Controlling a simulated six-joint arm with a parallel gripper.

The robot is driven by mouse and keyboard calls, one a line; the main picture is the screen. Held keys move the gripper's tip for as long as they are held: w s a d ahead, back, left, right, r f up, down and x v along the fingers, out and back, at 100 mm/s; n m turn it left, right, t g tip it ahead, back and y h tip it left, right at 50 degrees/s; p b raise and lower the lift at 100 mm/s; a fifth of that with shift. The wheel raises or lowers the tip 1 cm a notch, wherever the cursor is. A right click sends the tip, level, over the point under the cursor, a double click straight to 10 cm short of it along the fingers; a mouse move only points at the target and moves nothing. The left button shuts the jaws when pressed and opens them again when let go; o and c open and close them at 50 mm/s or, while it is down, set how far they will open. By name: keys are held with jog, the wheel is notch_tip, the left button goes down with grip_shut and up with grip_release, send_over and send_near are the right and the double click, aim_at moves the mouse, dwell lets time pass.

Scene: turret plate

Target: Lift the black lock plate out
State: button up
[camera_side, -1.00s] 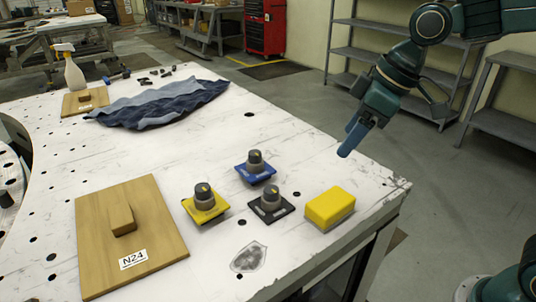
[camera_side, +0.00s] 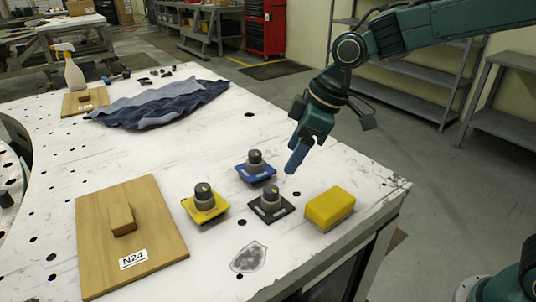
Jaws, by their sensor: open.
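The black lock plate (camera_side: 283,213) lies flat on the white table, with a dark knob (camera_side: 270,194) on a grey collar standing on it. A blue plate (camera_side: 263,177) with a similar knob is behind it, and a yellow plate (camera_side: 205,214) with a similar knob is to its left. My gripper (camera_side: 291,171) is open and empty, pointing down above and slightly right of the black plate, apart from it. In this side view its fingers overlap each other.
A yellow sponge-like block (camera_side: 330,206) sits close to the right of the black plate. A wooden board (camera_side: 160,235) labelled N24 with a block handle lies at left. A crumpled blue cloth (camera_side: 165,105) lies behind. The table between cloth and plates is clear.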

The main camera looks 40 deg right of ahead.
aim_at(272, 188)
jog(key=x, duration=0.7)
jog(key=shift+s, duration=0.1)
jog(key=shift+f, duration=0.1)
jog(key=shift+x, duration=2.5)
jog(key=shift+s, duration=0.1)
jog(key=c, duration=1.3)
jog(key=shift+o, duration=0.2)
jog(key=shift+r, duration=0.25)
notch_tip(272, 188, up, 20)
